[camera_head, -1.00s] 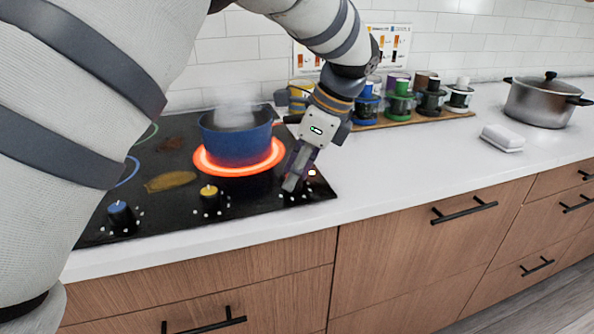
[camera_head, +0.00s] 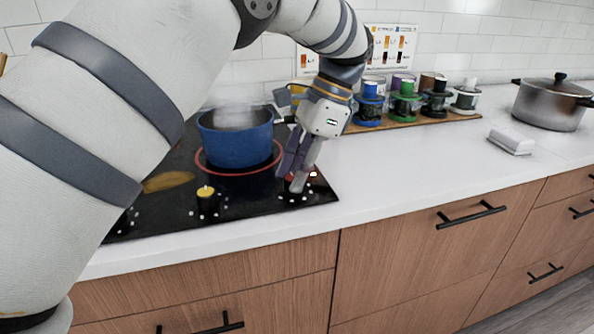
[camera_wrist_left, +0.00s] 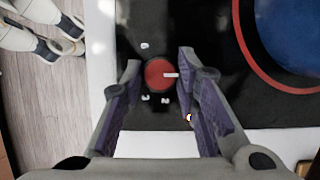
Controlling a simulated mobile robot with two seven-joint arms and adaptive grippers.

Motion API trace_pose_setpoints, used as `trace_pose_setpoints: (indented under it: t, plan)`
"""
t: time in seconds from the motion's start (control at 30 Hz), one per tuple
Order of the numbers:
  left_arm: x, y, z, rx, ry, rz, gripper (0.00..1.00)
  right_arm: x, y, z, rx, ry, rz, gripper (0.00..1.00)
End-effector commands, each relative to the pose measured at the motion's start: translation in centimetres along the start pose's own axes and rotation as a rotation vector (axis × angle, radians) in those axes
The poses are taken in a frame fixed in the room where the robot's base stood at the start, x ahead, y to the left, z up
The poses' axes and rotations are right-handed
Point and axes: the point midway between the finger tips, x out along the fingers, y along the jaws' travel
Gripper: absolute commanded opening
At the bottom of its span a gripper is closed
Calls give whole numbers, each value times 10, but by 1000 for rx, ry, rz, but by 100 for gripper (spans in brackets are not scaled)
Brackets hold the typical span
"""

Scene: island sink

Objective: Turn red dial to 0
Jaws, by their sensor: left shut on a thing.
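The red dial (camera_wrist_left: 157,75) is on the front right of the black cooktop (camera_wrist_left: 200,20). In the left wrist view it sits between the two fingertips of my left gripper (camera_wrist_left: 158,70), with small white markings around it. Its white pointer line points right in that view. In the head view my left gripper (camera_head: 292,180) reaches down onto the cooktop and is shut on the dial, mostly hiding it. A small light shows beside the dial. The blue pot (camera_head: 236,140) stands steaming on the burner ring (camera_head: 206,169), which is dim red. My right gripper is not in view.
A yellow-topped dial (camera_head: 207,198) is left of the gripper. Several coloured canisters (camera_head: 404,100) stand on a wooden board behind. The white counter between is clear.

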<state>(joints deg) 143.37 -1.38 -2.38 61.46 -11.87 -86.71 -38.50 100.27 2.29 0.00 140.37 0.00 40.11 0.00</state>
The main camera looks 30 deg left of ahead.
Motion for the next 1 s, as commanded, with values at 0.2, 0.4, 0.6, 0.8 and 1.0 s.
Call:
trace_pose_setpoints:
  t: [0.2,0.4,0.6,0.8,1.0]
  plan:
    - [1,0,0,-9,-1,6,0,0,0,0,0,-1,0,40]
    - [1,0,0,-8,-1,6,0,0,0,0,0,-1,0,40]
    - [1,0,0,-8,-1,5,48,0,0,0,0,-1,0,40]
    - [0,0,0,-7,0,4,48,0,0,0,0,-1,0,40]
    - [-33,-1,-1,-9,4,0,48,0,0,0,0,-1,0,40]
